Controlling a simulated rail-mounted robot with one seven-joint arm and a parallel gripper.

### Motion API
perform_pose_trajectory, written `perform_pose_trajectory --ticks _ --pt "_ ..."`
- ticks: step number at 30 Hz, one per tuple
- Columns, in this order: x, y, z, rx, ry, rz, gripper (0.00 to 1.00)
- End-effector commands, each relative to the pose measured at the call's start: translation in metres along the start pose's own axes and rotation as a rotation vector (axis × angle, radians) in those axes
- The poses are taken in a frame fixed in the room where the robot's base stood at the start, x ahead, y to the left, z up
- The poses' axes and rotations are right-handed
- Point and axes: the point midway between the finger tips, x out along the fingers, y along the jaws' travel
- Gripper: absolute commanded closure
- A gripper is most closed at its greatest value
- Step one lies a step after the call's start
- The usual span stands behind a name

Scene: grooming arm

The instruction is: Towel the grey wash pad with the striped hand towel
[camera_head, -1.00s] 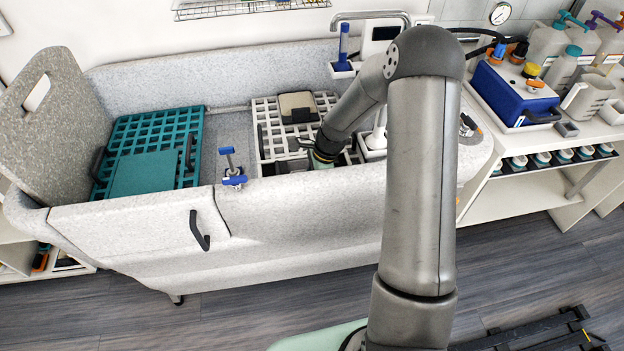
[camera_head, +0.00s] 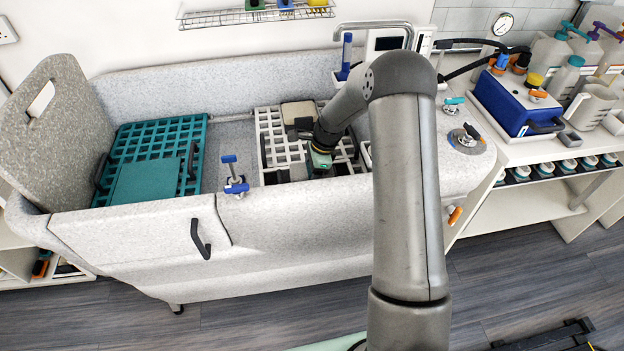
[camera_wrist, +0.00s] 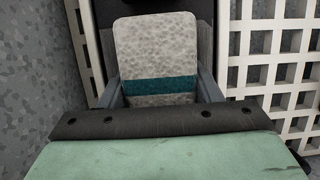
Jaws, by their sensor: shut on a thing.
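In the wrist view, a pale speckled grey piece with a teal band (camera_wrist: 155,52), which fits the striped hand towel, sits between the two grey fingers of my gripper (camera_wrist: 158,92). My gripper is shut on it. In the head view, my gripper (camera_head: 303,130) is low over the white grid in the tub. A beige-grey pad (camera_head: 299,112) lies just beyond it, above a dark part. I cannot tell whether this is the grey wash pad or the towel. My gripper hides part of this spot, and contact with the pad cannot be made out.
The white grid (camera_head: 264,125) lies in the speckled tub (camera_head: 300,208), whose front wall stands close to my arm. A teal grid (camera_head: 155,131) with a teal pad (camera_head: 147,178) is at left. A blue-handled fitting (camera_head: 235,186) stands between the grids. A blue box (camera_head: 512,103) and bottles are right.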

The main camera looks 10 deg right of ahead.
Motion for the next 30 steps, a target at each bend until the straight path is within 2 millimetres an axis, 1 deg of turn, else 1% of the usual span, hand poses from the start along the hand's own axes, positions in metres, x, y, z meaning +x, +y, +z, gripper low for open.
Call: perform_pose_trajectory --ticks 12,14,21,23,27,30 --pt "0.001 -0.002 -0.001 0.0 0.0 -0.001 0.6" --pt "0.001 -0.007 -0.001 0.0 0.0 -0.001 0.6" --pt "0.003 -0.045 -0.001 0.0 0.0 -0.002 0.6" --pt "0.003 -0.052 -0.001 0.0 0.001 -0.002 0.6" --pt "0.002 -0.059 -0.001 0.0 0.001 0.0 0.6" --pt "0.002 -0.06 -0.001 0.001 0.001 -0.001 0.6"
